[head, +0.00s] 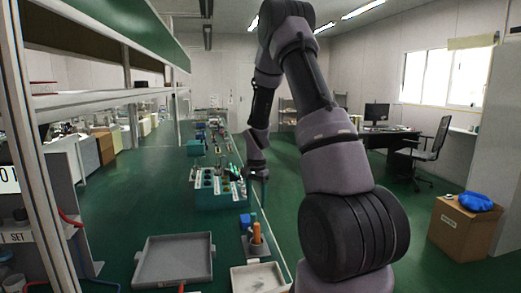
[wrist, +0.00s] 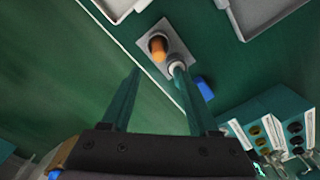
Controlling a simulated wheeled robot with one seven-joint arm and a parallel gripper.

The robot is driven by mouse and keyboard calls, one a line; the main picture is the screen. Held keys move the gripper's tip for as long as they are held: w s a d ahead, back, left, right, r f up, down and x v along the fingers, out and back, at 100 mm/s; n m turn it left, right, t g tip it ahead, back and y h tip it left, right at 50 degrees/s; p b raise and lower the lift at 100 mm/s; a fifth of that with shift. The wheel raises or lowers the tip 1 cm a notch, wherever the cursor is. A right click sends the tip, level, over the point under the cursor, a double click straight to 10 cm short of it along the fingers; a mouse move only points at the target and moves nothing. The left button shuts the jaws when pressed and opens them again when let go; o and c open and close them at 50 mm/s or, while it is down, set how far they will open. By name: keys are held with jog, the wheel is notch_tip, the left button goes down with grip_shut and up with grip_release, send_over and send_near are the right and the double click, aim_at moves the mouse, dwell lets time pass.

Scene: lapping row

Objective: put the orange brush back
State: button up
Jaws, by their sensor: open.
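An orange brush (head: 257,233) stands upright in a grey holder (head: 249,252). In the wrist view the orange brush (wrist: 158,48) shows end-on inside a dark round opening of the grey holder (wrist: 175,38). Beside it on the holder is a pale round ring (wrist: 177,68), partly behind one fingertip. My gripper (head: 264,190) hangs above and behind the holder in the head view. In the wrist view my gripper (wrist: 158,68) is open and empty, its two teal fingers apart, with the brush showing beyond the tips. The brush's lower end is hidden.
A teal rack (head: 222,199) with round holes and labels stands just behind the holder. A small blue block (wrist: 204,88) lies beside the holder. A grey tray (head: 148,281) and a pale tray (head: 236,272) lie at the front.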

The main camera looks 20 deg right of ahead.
jog(key=s+a+r+n+t, duration=0.2)
jog(key=s+r, duration=0.2)
jog(key=r, duration=0.7)
jog(key=s+a+r+n+t, duration=0.15)
jog(key=s+r, duration=0.25)
jog(key=r, duration=0.7)
jog(key=s+a+r+n+t+y, duration=0.1)
jog(key=s+a+r, duration=0.1)
jog(key=s+r, duration=0.3)
jog(key=s+a+r+n+t+y, duration=0.1)
jog(key=s+r, duration=0.5)
jog(key=s, duration=0.6)
jog(key=shift+s+a+n+t, duration=0.3)
jog(key=shift+a+n+t, duration=0.45)
jog(key=shift+a, duration=0.4)
